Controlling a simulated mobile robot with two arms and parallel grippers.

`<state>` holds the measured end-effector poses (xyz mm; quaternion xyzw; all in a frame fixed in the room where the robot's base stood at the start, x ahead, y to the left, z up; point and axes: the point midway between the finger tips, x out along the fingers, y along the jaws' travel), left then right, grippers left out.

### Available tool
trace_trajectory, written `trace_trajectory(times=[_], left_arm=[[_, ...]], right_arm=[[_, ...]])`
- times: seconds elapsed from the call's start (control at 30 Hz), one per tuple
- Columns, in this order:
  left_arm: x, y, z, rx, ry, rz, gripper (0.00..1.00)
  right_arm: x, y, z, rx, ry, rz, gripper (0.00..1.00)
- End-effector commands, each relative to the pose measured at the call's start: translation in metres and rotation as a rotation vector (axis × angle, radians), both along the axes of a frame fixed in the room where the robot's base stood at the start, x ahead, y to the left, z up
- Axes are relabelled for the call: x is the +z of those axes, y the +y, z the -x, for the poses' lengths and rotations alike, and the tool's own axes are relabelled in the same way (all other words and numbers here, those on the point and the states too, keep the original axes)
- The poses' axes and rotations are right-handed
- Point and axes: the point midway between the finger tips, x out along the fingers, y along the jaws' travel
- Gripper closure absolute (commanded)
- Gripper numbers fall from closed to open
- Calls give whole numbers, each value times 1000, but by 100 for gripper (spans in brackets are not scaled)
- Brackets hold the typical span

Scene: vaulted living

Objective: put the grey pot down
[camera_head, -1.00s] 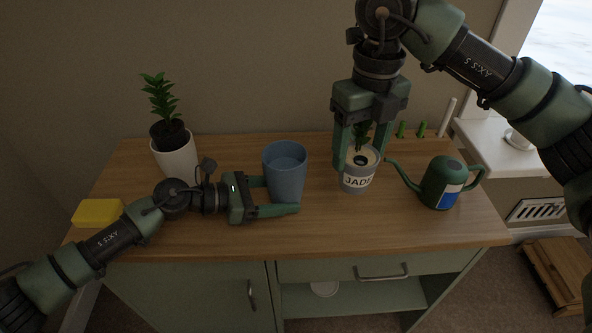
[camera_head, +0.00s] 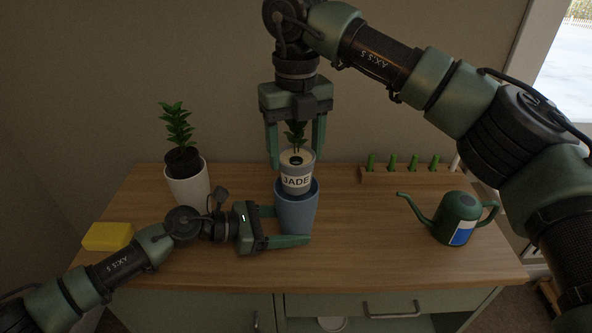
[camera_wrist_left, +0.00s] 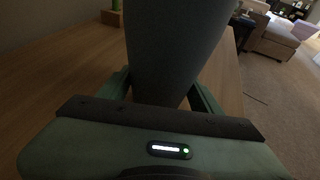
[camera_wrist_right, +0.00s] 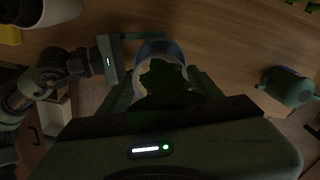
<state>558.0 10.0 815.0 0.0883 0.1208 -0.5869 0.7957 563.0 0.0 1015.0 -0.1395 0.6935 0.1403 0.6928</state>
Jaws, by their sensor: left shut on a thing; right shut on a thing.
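The grey pot (camera_head: 297,182), labelled JADE, holds a small green plant (camera_head: 296,134). My right gripper (camera_head: 296,162) comes down from above and is shut on this pot. The pot is upright over the mouth of the blue pot (camera_head: 296,214); its base overlaps the opening, and I cannot tell how deep it sits. My left gripper (camera_head: 288,228) is shut on the blue pot from the left, low on the cabinet top. The blue pot also fills the left wrist view (camera_wrist_left: 170,50). In the right wrist view, leaves (camera_wrist_right: 162,80) hide most of the grey pot.
A white pot (camera_head: 189,186) with a plant stands at the back left, and a yellow block (camera_head: 108,236) at the left edge. A green watering can (camera_head: 455,218) stands right. A wooden rack (camera_head: 405,176) with green pegs is behind. The wooden top (camera_head: 365,235) is clear between blue pot and can.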

Motion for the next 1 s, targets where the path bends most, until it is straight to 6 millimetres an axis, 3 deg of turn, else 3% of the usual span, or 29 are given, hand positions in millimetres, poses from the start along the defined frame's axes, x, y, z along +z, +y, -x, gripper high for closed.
trace_trajectory(times=[0.33, 0.7, 0.73, 0.8, 1.0], left_arm=[[0, 0, 0, 0, 0, 0, 58], [0, 0, 0, 0, 0, 0, 58], [0, 0, 0, 0, 0, 0, 58], [0, 0, 0, 0, 0, 0, 58], [0, 0, 0, 0, -1, 0, 58]], right_arm=[[-38, 0, 1, 0, 0, 0, 100], [-42, 0, 0, 0, -1, -1, 100], [-43, 0, 0, 0, 0, -1, 30], [-43, 0, 0, 0, 0, 0, 14], [-43, 0, 0, 0, 0, 0, 14]])
